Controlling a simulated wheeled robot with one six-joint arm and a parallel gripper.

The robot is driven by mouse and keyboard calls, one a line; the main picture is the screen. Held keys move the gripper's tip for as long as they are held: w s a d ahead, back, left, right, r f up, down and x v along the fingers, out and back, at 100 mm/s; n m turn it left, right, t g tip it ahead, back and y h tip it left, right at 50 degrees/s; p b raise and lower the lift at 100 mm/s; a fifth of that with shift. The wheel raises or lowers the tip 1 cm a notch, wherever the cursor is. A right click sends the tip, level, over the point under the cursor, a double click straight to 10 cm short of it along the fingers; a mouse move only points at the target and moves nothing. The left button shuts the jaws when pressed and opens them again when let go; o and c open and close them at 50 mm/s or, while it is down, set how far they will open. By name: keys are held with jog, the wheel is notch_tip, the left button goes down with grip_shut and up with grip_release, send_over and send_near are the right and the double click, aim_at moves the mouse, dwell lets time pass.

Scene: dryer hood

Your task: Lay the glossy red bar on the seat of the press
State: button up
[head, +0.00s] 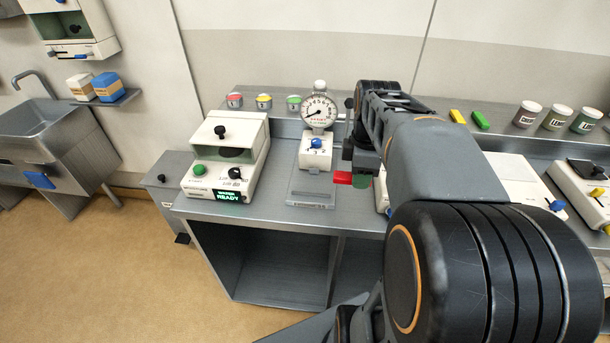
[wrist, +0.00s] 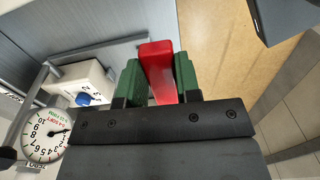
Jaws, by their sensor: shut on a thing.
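My gripper (wrist: 158,80) is shut on the glossy red bar (wrist: 157,65), with a green finger pad on each side of it in the wrist view. In the head view the red bar (head: 343,177) sticks out to the left from my gripper (head: 358,180), above the bench. The device with the round dial gauge (head: 319,111), a blue knob and a flat grey plate (head: 311,190) at its front looks like the press. It stands just left of the bar, and the bar is apart from it. The gauge (wrist: 45,135) also shows in the wrist view, at lower left.
A white hooded unit (head: 226,155) with a lit green display stands left of the press. Small coloured pots (head: 264,101) line the back shelf. Yellow (head: 457,116) and green (head: 481,120) bars lie on the shelf at right, near labelled cups (head: 527,114). My arm hides the bench's middle right.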

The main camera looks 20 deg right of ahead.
jog(key=w+a+f+p, duration=0.1)
jog(key=w+a+f, duration=0.25)
jog(key=w, duration=0.55)
send_over(318, 187)
jog(key=f, duration=0.5)
jog(key=shift+s+d, duration=0.15)
jog(key=shift+s, duration=0.25)
jog(key=shift+w+f+p, duration=0.3)
jog(key=shift+w+f, duration=0.15)
jog(key=shift+f, duration=1.55)
jog(key=shift+f, duration=0.15)
jog(key=o, duration=0.6)
jog(key=shift+o, duration=0.2)
